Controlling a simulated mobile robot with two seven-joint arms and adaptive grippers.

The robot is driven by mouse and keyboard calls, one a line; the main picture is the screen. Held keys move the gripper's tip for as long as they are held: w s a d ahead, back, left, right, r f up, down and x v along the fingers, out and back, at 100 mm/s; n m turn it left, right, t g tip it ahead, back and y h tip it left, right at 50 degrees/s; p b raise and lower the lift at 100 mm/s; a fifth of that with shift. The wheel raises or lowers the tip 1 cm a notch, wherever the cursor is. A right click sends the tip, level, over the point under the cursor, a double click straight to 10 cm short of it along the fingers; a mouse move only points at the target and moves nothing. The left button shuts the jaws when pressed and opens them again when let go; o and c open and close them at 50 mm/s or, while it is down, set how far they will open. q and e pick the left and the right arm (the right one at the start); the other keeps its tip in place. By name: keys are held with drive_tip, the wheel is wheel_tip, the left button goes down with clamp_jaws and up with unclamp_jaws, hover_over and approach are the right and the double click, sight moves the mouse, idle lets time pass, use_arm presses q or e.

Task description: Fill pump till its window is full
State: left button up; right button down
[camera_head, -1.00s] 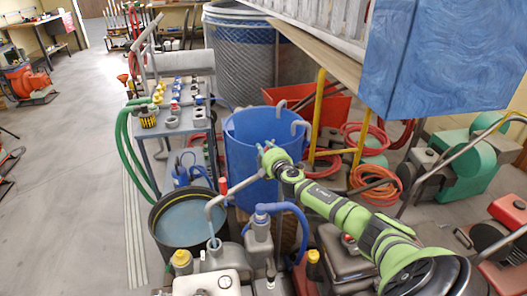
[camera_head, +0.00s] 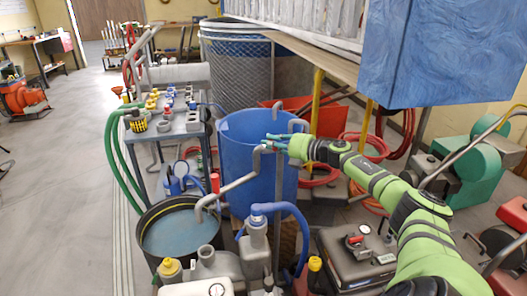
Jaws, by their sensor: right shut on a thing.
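My right gripper (camera_head: 277,143) is shut on the upper end of a bent grey pipe (camera_head: 232,187) in front of the blue barrel (camera_head: 240,130). The pipe slopes down to the left, and its bent lower end hangs over the right side of a black tub of bluish water (camera_head: 180,232). Below it stands a grey pump body (camera_head: 205,268) with an upright neck (camera_head: 206,252); the pipe end is above and apart from this neck. A grey unit (camera_head: 256,238) with a blue hose stands beside it. I cannot make out a window. My left gripper is out of view.
A bench (camera_head: 185,125) with small fittings and green hoses stands left of the barrel. Grey hooks hang on the barrel's rim. A blue box (camera_head: 440,50) overhangs at upper right.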

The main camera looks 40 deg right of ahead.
idle(0.4)
drive_tip(key=c, duration=1)
unclamp_jaws()
drive_tip(key=shift+c, duration=0.2)
drive_tip(key=shift+s, duration=0.1)
drive_tip(key=shift+s+d, duration=0.2)
drive_tip(key=shift+s, duration=0.2)
drive_tip(key=v, duration=1.1)
drive_tip(key=shift+s, duration=0.15)
